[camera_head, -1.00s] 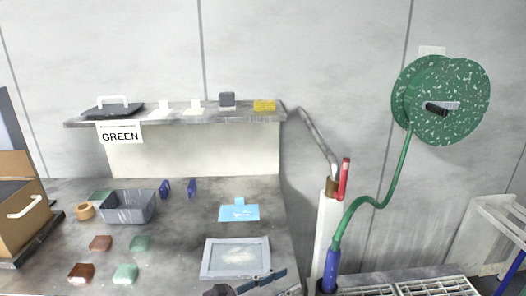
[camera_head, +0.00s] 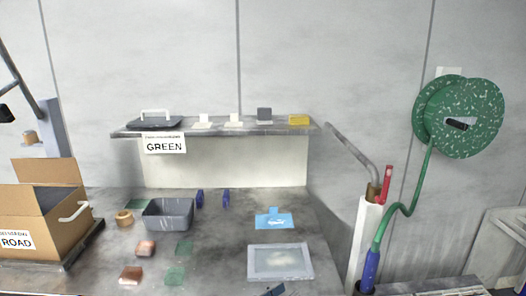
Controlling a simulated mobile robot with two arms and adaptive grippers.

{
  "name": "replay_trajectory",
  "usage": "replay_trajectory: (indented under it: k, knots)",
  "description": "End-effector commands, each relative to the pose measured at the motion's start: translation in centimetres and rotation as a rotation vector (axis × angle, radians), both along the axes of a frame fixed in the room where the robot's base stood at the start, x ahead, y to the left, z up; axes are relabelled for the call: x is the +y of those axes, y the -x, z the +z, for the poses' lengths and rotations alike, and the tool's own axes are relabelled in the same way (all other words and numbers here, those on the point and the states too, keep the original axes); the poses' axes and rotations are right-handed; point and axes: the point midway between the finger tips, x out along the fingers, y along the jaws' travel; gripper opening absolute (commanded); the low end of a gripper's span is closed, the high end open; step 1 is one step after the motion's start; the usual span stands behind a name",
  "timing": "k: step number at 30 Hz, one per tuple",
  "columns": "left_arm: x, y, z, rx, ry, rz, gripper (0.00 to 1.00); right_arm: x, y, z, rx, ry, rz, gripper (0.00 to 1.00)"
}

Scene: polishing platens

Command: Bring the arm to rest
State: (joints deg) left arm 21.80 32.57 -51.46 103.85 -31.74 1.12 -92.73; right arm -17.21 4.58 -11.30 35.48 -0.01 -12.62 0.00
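Only a small dark tip of a gripper (camera_head: 273,290) shows at the bottom edge, just below the grey framed tray (camera_head: 258,276). It seems to be my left gripper, but the arm behind it is out of frame. I cannot see whether it is open or shut, and no held object shows. My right gripper is not in view.
A cardboard box (camera_head: 60,232) stands left. A shelf (camera_head: 225,130) runs behind; a green hose reel (camera_head: 470,115) hangs right.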

Motion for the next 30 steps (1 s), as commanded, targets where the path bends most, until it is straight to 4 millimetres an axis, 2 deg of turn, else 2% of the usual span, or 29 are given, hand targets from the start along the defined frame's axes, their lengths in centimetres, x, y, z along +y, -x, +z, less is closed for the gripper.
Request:
replay_trajectory:
  k: [8,11,14,17,20,21,24,30]
  knots:
    - [3.0,-1.0,-0.2,0.358,0.322,0.225,0.32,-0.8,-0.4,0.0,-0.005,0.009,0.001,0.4]
    - [5.3,-1.1,-1.2,0.545,0.498,0.348,0.32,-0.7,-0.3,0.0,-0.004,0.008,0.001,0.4]
    - [8.7,-0.3,-3.4,0.789,0.737,0.519,0.32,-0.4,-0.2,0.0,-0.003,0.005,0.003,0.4]
    - [12.7,1.9,-6.8,1.044,1.01,0.726,0.32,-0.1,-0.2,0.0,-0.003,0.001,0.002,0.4]
    - [16.5,5.7,-10.6,1.267,1.282,0.951,0.32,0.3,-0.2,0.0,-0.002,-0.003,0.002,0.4]
    - [17.8,7.5,-12.0,1.339,1.384,1.043,0.32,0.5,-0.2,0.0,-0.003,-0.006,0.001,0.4]
    - [20.3,12.1,-14.8,1.472,1.601,1.255,0.32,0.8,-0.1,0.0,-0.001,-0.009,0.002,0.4]
    - [23.2,20.1,-17.9,1.584,1.907,1.6,0.32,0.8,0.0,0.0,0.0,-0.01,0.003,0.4]
